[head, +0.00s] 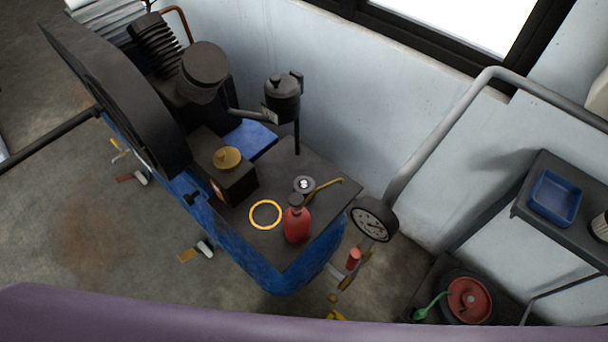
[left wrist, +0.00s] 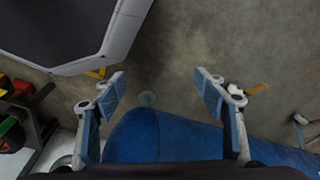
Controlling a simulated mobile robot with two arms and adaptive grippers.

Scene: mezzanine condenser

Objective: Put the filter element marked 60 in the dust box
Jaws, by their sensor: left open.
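A pale, ribbed cylinder (head: 600,226), possibly a filter element, stands on the dark shelf at the right edge of the head view, partly cut off. I cannot read a 60 on anything. A blue open-topped box (head: 556,197) sits on the same shelf, left of the cylinder; I cannot tell whether it is the dust box. My left gripper (left wrist: 163,92) shows only in the left wrist view, its two blue-padded fingers wide apart with nothing between them. It is above the floor and the rounded end of a blue tank (left wrist: 165,140). My right gripper is in neither view.
A grey pipe (head: 440,125) runs along the wall. A red round part (head: 469,299) sits lower right.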

